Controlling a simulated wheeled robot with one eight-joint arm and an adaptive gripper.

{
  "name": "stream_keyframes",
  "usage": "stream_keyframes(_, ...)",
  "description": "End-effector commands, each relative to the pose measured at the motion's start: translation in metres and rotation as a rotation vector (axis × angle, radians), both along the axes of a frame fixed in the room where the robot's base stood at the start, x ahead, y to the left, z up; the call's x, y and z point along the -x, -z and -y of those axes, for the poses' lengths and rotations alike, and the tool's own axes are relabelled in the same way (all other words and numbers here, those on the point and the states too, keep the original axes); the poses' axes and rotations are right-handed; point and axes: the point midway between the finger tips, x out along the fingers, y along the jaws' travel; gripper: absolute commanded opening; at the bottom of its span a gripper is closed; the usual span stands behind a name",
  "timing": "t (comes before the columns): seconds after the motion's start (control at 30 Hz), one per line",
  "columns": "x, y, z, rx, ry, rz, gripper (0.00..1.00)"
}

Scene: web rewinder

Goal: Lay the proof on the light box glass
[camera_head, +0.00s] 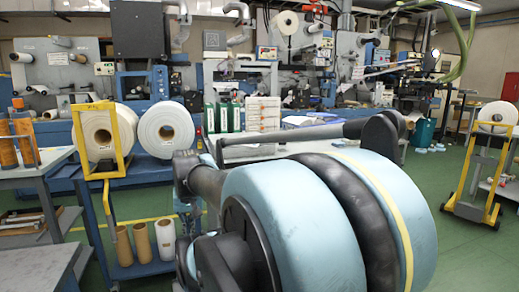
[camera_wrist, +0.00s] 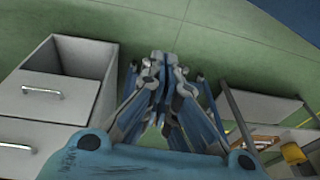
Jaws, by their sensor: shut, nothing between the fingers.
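My gripper (camera_wrist: 158,62) shows in the wrist view with its fingers together and nothing between them, over the green floor. In the head view, my own light-blue arm covers the lower middle and hides much of the table behind it. A pale table top (camera_head: 285,148) shows past my arm. On it a white sheet or panel with rows of small print (camera_head: 264,113) stands upright; I cannot tell whether it is the proof. A flat blue-and-white item (camera_head: 310,119) lies to its right; I cannot tell whether it is the light box.
In the wrist view, a grey drawer cabinet (camera_wrist: 60,92) with an open top compartment stands left of my gripper, and a pale bench (camera_wrist: 262,108) at right. In the head view, a yellow roll stand (camera_head: 104,140) stands left, a yellow trolley (camera_head: 484,178) right. Green floor lies between.

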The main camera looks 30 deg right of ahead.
Motion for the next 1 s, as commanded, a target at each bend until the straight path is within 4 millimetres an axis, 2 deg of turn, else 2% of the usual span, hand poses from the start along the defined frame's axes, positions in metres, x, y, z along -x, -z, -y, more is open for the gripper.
stream_keyframes(0.27, -0.068, -0.057, 0.037, -0.226, 0.641, 0.058, 0.0)
stream_keyframes(0.47, -0.114, -0.095, 0.086, -0.412, 1.106, 0.101, 0.0)
stream_keyframes(0.6, -0.143, -0.12, 0.131, -0.555, 1.426, 0.13, 0.0)
stream_keyframes(0.77, -0.167, -0.146, 0.192, -0.738, 1.783, 0.163, 0.0)
stream_keyframes(1.0, -0.184, -0.181, 0.302, -1.056, 2.285, 0.207, 0.0)
